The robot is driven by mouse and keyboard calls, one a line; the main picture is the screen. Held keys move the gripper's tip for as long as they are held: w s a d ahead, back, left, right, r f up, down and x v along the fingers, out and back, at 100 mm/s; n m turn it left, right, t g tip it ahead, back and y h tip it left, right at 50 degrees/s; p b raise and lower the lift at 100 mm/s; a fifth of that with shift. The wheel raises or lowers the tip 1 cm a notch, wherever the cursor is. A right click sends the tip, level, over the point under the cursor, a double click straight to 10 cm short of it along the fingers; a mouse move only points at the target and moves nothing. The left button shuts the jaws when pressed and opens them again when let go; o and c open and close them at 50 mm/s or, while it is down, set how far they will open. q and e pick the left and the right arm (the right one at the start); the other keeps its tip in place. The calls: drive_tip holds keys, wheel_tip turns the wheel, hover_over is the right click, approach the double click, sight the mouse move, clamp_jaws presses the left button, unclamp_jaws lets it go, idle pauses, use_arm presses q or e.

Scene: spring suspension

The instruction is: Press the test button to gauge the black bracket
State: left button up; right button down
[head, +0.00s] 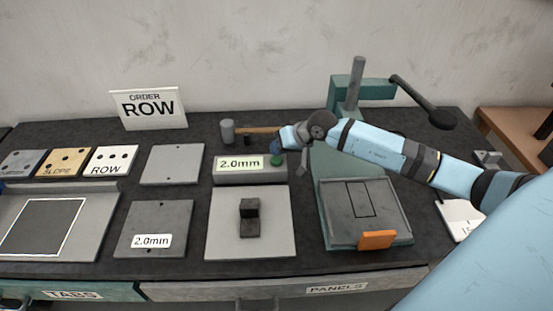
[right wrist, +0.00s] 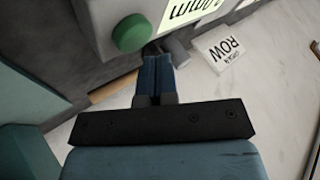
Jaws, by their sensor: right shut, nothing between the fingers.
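The green test button (head: 277,160) sits at the right end of a grey gauge box (head: 230,178) whose label reads "2.0mm". The black bracket (head: 249,218) stands on a light grey plate (head: 225,240) in front of that box. My right gripper (head: 275,147) is shut and empty, with its tips close to the button in the head view. In the right wrist view the blue fingers (right wrist: 157,72) lie together, and the green button (right wrist: 131,34) shows left of and beyond the tips. A gap seems to separate them; contact cannot be made out. My left gripper is not in view.
A hammer (head: 228,131) lies behind the box. A teal press (head: 322,160) with a lever stands to the right, with an orange tab (head: 377,240) at its front. Grey plates (head: 172,163) and a "ROW" sign (head: 148,108) are to the left.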

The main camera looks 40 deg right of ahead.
sight(278, 159)
drive_tip(key=shift+r+p, duration=0.4)
drive_tip(key=shift+r, duration=2.1)
drive_tip(key=shift+s+f, duration=0.1)
